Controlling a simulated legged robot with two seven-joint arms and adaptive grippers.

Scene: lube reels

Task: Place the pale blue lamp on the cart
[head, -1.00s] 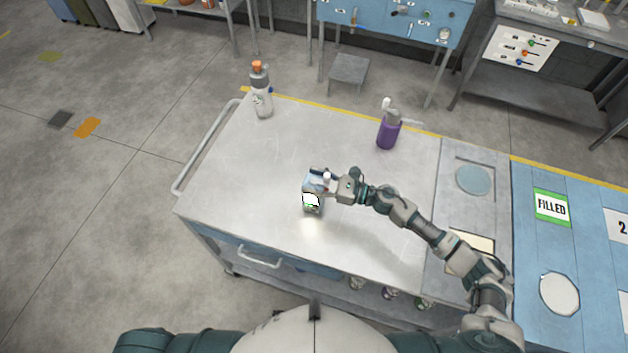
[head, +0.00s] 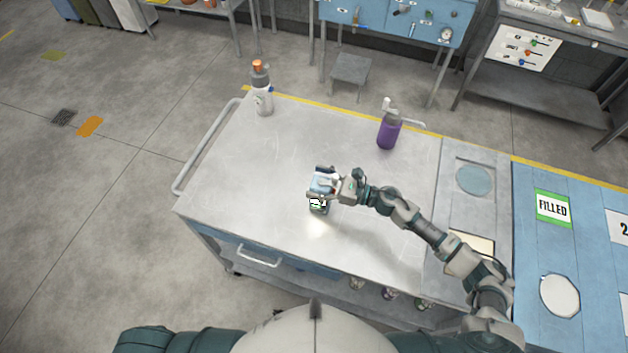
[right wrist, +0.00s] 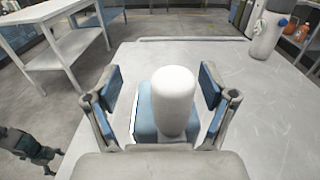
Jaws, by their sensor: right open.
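The pale blue lamp (head: 321,186) stands on the bare grey top of the cart (head: 260,165), near its middle. A lit white face shows on its near side, with a bright patch on the cart below. In the right wrist view the lamp (right wrist: 147,110) is a pale blue block with a rounded white knob on it. My right gripper (head: 318,182) is open, with one finger on each side of the lamp. In the wrist view gaps show between the lamp and both fingers. The gripper partly hides the lamp in the head view.
A white bottle with an orange cap (head: 262,92) stands at the cart's far left corner. A purple bottle (head: 389,132) stands at the far right. A blue panel with a FILLED label (head: 553,208) lies to the right. The cart's left half is mostly clear.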

